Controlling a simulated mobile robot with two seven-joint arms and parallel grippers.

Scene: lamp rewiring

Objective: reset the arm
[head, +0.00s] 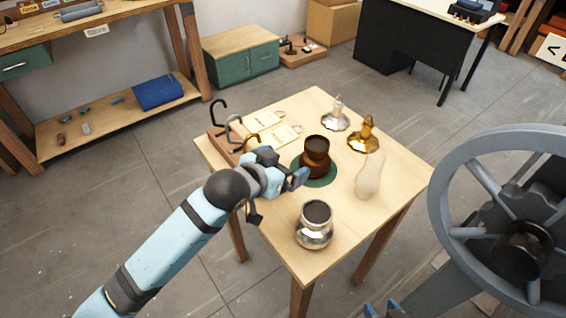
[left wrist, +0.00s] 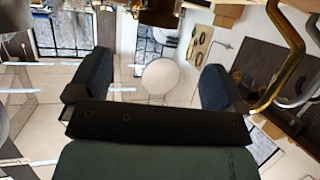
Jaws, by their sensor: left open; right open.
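My left arm reaches in from the left over the table (head: 290,240). Its gripper (head: 280,196) is above the table's left part, beside the brown vessel (head: 316,160) on a round green mat (head: 322,182). In the left wrist view its two dark fingers (left wrist: 155,85) stand wide apart with nothing gripped; a pale round shape (left wrist: 160,76) shows beyond them. My right gripper (head: 383,309) shows only as blue tips at the bottom edge, below the table, holding nothing that I can see.
A silver jar (head: 314,226) stands near the front and a cream vase (head: 370,176) at the right. Silver (head: 336,118) and gold (head: 363,136) fittings stand behind. A hook rack (head: 222,140) is close to my left wrist. A large grey handwheel (head: 440,200) is at the right.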

